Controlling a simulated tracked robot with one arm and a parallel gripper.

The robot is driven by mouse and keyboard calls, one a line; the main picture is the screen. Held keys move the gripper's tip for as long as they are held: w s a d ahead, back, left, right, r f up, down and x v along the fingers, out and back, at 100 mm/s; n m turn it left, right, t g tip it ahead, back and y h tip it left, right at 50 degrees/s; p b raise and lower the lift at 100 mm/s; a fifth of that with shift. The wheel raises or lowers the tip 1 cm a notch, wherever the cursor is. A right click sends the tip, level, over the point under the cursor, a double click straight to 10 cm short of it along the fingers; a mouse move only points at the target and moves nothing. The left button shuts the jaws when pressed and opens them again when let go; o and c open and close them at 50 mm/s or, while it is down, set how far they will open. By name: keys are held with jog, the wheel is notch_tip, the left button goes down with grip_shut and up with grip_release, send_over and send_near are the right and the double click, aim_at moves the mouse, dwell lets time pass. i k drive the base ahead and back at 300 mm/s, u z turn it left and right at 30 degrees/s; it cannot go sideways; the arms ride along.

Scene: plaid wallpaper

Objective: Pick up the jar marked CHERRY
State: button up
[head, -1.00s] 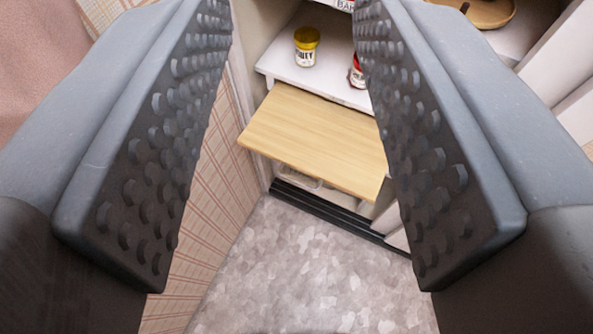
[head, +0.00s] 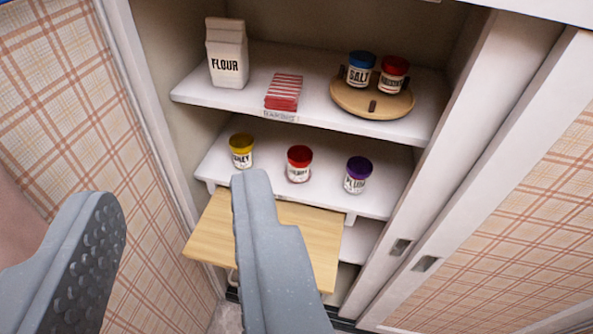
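A jar with a red lid (head: 298,163) stands upright on the middle cupboard shelf (head: 325,185). Its label looks like CHERRY, but the letters are small and blurred. A yellow-lidded jar (head: 241,150) stands to its left and a purple-lidded jar marked PLUM (head: 357,175) to its right, both apart from it. My gripper (head: 172,187) is open and empty, with its fingers wide apart at the lower left. In the picture, the right fingertip lies below and left of the red-lidded jar. That finger hides part of the pull-out board.
A pull-out wooden board (head: 315,235) juts out below the middle shelf. The upper shelf holds a FLOUR carton (head: 226,52), a striped red packet (head: 283,92) and a round wooden turntable (head: 350,100) with a SALT jar (head: 360,68) and another red-lidded jar (head: 393,75). Sliding doors (head: 470,200) stand right.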

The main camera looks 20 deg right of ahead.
aim_at(299, 157)
jog(key=u, duration=0.05)
jog(key=k, duration=0.55)
jog(key=z, duration=0.4)
jog(key=i, duration=1.45)
jog(key=u, duration=0.6)
